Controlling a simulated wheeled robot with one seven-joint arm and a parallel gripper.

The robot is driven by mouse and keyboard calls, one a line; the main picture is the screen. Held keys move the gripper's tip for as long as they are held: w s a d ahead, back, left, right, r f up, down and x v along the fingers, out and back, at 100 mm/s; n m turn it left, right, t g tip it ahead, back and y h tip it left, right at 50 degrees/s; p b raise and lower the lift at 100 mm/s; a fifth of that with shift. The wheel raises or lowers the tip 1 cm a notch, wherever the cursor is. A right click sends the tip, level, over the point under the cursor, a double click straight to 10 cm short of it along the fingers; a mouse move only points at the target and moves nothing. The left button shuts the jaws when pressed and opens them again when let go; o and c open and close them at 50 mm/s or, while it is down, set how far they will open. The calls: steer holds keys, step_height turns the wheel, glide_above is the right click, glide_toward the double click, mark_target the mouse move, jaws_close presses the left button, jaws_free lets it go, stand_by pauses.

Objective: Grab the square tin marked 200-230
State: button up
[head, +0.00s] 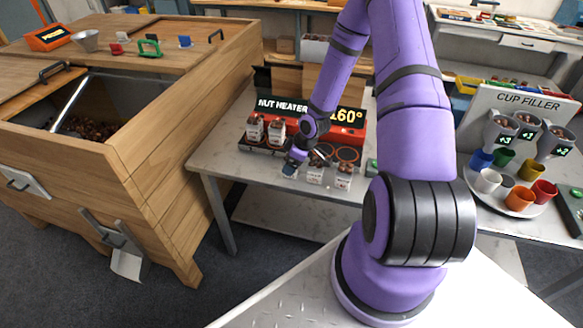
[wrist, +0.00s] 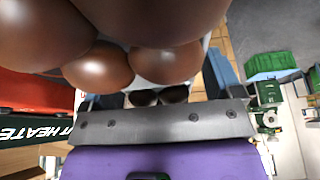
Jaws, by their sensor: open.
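Several small white square tins of chestnuts stand at the nut heater in the head view. Two are at the left, a left one (head: 255,130) and a right one (head: 276,132). Two more are at the front, a middle one (head: 315,175) and a right one (head: 343,178). Their printed marks are too small to read, so I cannot tell which is 200-230. My gripper (head: 291,164) is open, low at the front row's left end. In the wrist view, large brown chestnuts (wrist: 165,63) fill the space close before it, with pale tin wall partly showing; the fingertips are mostly hidden.
The black-and-red nut heater (head: 350,116) stands behind the tins on a metal table (head: 218,152). A wooden chestnut bin (head: 160,150) is at the left. A cup filler (head: 525,98) and a round tray of coloured cups (head: 508,210) are at the right.

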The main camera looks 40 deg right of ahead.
steer(key=shift+w+f, duration=0.1)
steer(key=shift+f, duration=0.2)
steer(key=shift+c, duration=0.4)
steer(key=shift+a, duration=0.1)
steer(key=c, duration=1)
steer(key=shift+r, duration=0.1)
